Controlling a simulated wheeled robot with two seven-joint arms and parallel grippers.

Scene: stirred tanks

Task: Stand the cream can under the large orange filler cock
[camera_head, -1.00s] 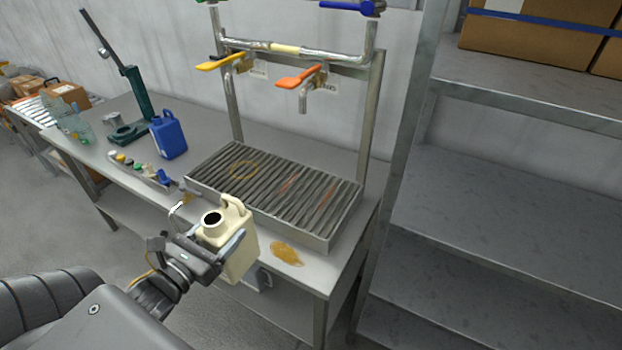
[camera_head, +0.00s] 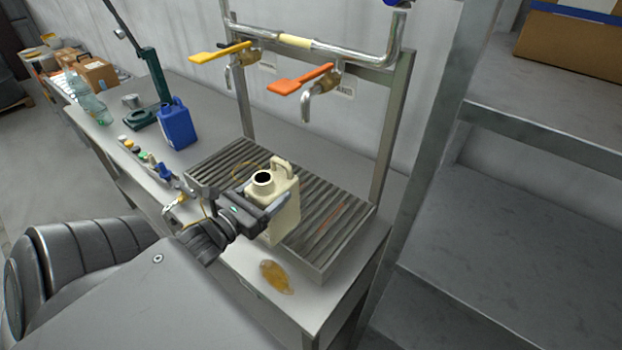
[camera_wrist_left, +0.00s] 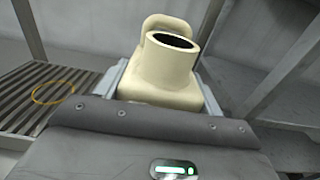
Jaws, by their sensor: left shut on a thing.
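The cream can (camera_head: 284,205) is upright, with an open dark mouth and a handle on top. My left gripper (camera_head: 268,207) is shut on its body and holds it over the front part of the slatted drip tray (camera_head: 316,262). The can also fills the middle of the left wrist view (camera_wrist_left: 172,75), between the jaws. The large orange filler cock (camera_head: 302,82) hangs from the pipe behind and above the can, its spout (camera_head: 307,107) pointing down. Whether the can's base touches the slats is hidden. My right gripper is not in view.
A yellow-handled cock (camera_head: 222,52) hangs left of the orange one. An amber spill (camera_head: 276,277) lies on the bench's front edge. Metal shelving (camera_head: 540,130) stands at right.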

